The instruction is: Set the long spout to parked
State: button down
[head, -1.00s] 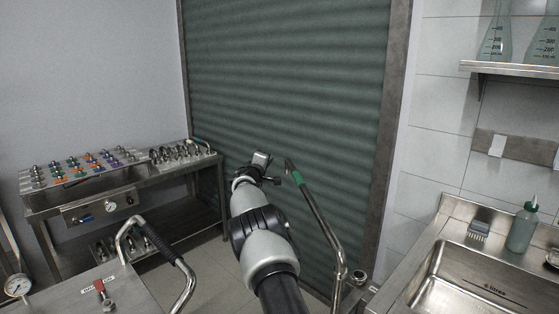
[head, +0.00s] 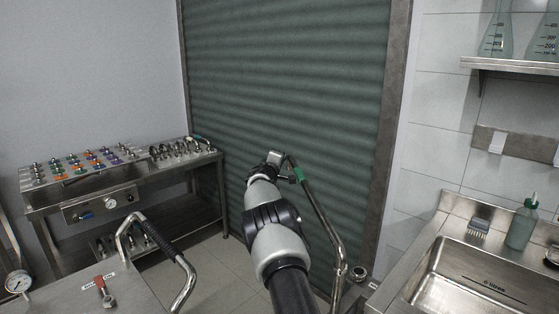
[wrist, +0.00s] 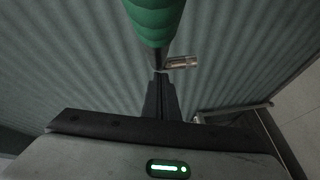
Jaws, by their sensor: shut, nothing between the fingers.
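A long bent steel pipe with a green grip, which I take to be the long spout (head: 321,222), rises at a slant from beside the sink to the right of my arm. Its green grip (head: 298,174) is near the upper end. In the wrist view the green grip (wrist: 154,18) hangs at the top, just beyond my fingertips. My gripper (wrist: 160,78) is shut and empty, with its fingers pointing at the grip's lower end. Whether they touch it I cannot tell. In the head view my gripper (head: 290,178) is close on the left of the grip. No parked mark is readable.
A second bent pipe with a black grip (head: 160,237) stands on the steel bench at lower left, near a red-handled valve (head: 102,287). A sink (head: 468,280) with a bottle (head: 522,225) is at right. A green shutter (head: 290,80) stands behind. A fittings rack (head: 85,167) is at far left.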

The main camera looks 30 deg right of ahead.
jog(key=s+d+m+g+h, duration=0.1)
jog(key=s+d, duration=0.1)
jog(key=d, duration=0.4)
jog(key=shift+d+g+p, duration=0.25)
jog(key=shift+g+p, duration=0.05)
jog(key=shift+f, duration=0.1)
